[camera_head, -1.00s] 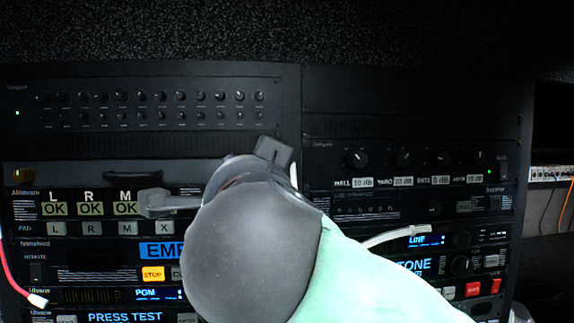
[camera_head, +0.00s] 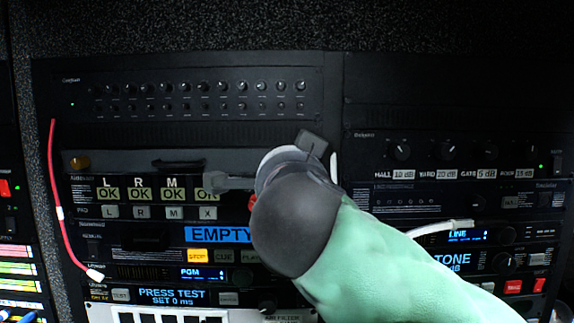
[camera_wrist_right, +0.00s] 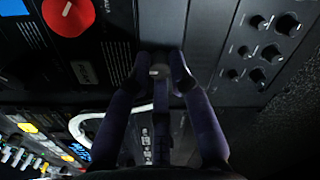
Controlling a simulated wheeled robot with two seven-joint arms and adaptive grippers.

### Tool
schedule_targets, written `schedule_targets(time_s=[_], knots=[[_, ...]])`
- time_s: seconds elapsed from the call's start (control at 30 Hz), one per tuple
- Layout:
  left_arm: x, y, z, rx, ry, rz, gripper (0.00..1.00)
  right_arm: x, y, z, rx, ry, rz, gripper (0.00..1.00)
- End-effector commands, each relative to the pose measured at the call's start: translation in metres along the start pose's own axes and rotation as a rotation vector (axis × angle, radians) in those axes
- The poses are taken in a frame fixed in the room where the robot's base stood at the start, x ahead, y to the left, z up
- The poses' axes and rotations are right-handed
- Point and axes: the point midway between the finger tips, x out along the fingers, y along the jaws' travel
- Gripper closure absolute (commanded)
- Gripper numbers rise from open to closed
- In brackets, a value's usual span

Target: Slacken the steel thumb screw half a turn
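The steel thumb screw (camera_wrist_right: 158,72) shows in the right wrist view as a small grey round head on a dark rack panel. My right gripper (camera_wrist_right: 160,68) has its dark fingertips close on either side of it, seemingly touching and shut on it. In the head view my right arm, with a green sleeve, comes in from the lower right. My left gripper is in neither view.
A brass-coloured round head (camera_head: 80,163) sits at the rack's left. A red cable (camera_head: 60,213) hangs beside it. A pale cable (camera_head: 440,227) loops right of my wrist and near my fingers in the wrist view (camera_wrist_right: 90,118). Small knobs (camera_head: 402,151) line the right panel.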

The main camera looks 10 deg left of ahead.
Motion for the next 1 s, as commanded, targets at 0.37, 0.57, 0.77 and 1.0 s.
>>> schedule_targets(time_s=[0.37,0.57,0.77,1.0], knots=[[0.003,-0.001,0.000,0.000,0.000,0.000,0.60,0.001,0.001,0.001,-0.042,-0.001,0.002,1.00],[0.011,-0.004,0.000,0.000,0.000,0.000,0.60,0.001,0.002,0.002,-0.154,-0.004,0.006,1.00],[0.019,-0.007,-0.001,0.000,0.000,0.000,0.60,0.001,0.002,0.002,-0.326,-0.007,0.011,1.00],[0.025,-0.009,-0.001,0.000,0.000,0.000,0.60,0.001,0.001,0.002,-0.554,-0.012,0.018,1.00]])
